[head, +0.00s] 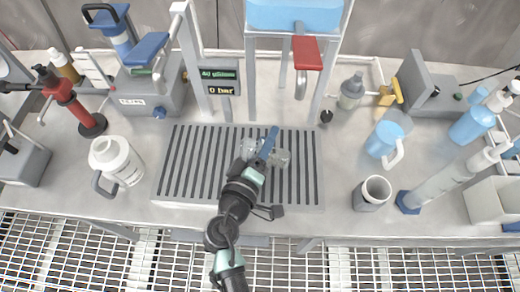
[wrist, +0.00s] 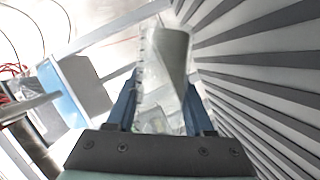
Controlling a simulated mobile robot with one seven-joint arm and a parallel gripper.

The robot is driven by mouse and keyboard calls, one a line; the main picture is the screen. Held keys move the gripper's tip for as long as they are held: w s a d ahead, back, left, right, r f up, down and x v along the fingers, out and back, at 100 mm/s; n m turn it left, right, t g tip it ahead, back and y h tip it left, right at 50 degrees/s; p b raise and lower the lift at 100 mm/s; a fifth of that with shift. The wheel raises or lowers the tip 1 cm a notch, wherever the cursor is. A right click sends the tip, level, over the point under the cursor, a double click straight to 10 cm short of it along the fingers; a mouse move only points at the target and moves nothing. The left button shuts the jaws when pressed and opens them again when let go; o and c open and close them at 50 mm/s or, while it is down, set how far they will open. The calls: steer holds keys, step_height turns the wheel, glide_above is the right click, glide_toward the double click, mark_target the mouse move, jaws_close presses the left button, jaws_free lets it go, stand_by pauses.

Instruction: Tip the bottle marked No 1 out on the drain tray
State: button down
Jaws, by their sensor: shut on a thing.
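My gripper (head: 267,146) is over the drain tray (head: 308,188), a dark slatted panel in the middle of the bench. It is shut on a clear, see-through bottle (head: 281,158), which shows on both sides of the blue fingers in the head view. The bottle appears tilted well over, lying nearly sideways above the slats. In the wrist view the bottle (wrist: 165,75) sits between the two fingers, with a greyish area inside its far part. I cannot read a No 1 mark, nor tell whether liquid is leaving it.
A white jug (head: 117,160) stands left of the tray. A grey cup (head: 372,193) and a blue mug (head: 384,139) stand to its right. A frame with a red lever (head: 306,53) rises behind the tray. A small grey bottle (head: 351,91) stands at the back right.

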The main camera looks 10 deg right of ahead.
steer(key=shift+f+b, duration=0.25)
steer(key=shift+b, duration=0.25)
steer(key=shift+f+n+h+b, duration=0.2)
steer(key=shift+n+h+b, duration=0.1)
steer(key=shift+n+b, duration=0.4)
steer(key=shift+t, duration=0.3)
steer(key=shift+r+n, duration=0.1)
steer(key=shift+n, duration=0.2)
steer(key=shift+a+f+n+h+b, duration=0.2)
steer(key=shift+f+n+h+b, duration=0.3)
steer(key=shift+n+b, duration=0.6)
steer(key=shift+t+b, duration=0.3)
steer(key=shift+b, duration=0.05)
